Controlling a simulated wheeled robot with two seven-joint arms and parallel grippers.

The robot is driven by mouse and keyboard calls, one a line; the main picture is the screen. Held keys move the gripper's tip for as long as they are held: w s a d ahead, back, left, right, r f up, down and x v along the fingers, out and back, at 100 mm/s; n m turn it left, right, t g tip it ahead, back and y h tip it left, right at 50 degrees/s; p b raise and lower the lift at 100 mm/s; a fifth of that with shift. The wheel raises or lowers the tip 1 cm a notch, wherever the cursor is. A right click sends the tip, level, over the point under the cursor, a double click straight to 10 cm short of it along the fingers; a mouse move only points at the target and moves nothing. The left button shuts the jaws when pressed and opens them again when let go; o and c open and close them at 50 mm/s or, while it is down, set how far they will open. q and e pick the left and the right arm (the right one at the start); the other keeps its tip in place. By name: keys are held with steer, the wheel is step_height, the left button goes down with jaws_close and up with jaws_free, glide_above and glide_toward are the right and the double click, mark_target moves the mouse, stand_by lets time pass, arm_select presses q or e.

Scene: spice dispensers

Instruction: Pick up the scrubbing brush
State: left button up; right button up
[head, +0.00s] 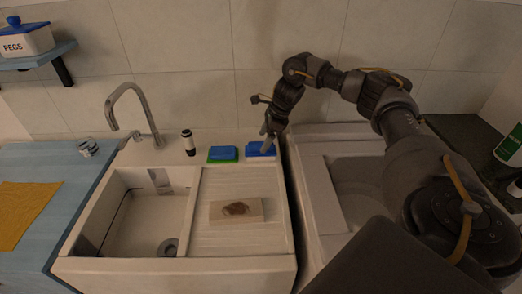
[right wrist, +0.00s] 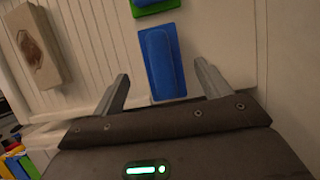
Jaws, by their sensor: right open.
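A blue brush-like block (head: 259,149) with a pale underside lies on the back ledge of the sink, at its right end. A similar blue block with a green underside (head: 222,154) lies to its left. My right gripper (head: 268,138) is at the right-hand blue block. In the right wrist view, that blue block (right wrist: 160,60) shows between the open fingers of my right gripper (right wrist: 162,75), with a gap on each side. The green-edged block (right wrist: 155,6) shows at the top edge there. My left gripper is not in view.
A board with a brown stain (head: 250,211) lies on the drainboard, right of the sink basin (head: 135,225). A tap (head: 135,108) and a dark-and-white bottle (head: 189,143) stand behind. A yellow cloth (head: 20,210) lies on the blue counter at left.

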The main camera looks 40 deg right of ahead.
mark_target(261, 145)
steer(key=x, duration=0.2)
steer(key=p+x, duration=0.1)
steer(key=x, duration=0.1)
steer(key=shift+d, duration=0.25)
steer(key=shift+w+a+f, duration=0.1)
steer(key=shift+f, duration=0.25)
steer(key=shift+c, duration=0.2)
steer(key=c, duration=1.1)
steer(key=shift+o, duration=0.2)
steer(key=shift+r, duration=0.1)
